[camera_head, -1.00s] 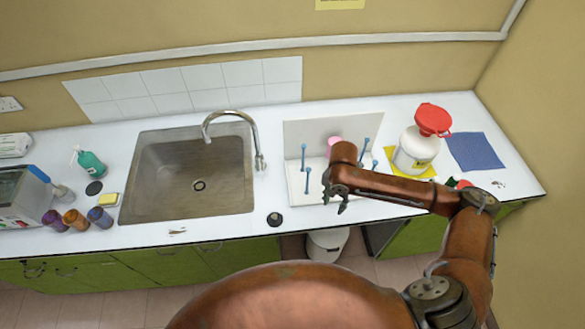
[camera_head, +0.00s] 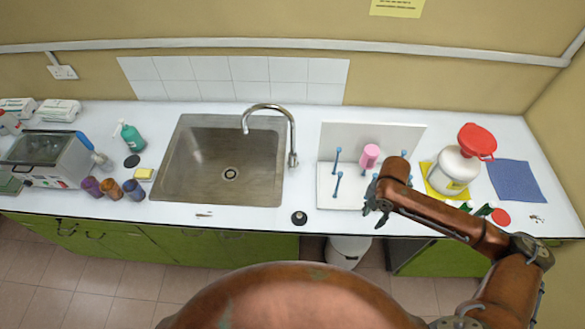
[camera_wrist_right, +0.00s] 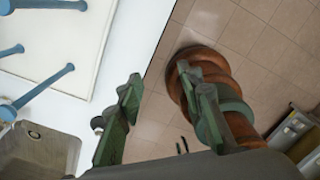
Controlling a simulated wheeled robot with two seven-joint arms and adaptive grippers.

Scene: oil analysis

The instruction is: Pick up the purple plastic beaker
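A pink-purple beaker (camera_head: 369,157) sits on the white drying rack (camera_head: 328,180) right of the sink, among blue pegs. It appears to be upside down on a peg, which I cannot confirm. My right gripper (camera_head: 375,214) is over the rack's front edge, nearer to me than the beaker and apart from it. In the right wrist view its fingers (camera_wrist_right: 161,85) are spread with nothing between them. That view shows blue pegs at the left, but not the beaker. My left gripper is not in view.
The sink (camera_head: 180,165) with its faucet (camera_head: 290,135) is left of the rack. A white bottle with a red funnel (camera_head: 455,172) stands to the right, with small green and red items before it. Small purple and brown bottles (camera_head: 112,188) stand far left.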

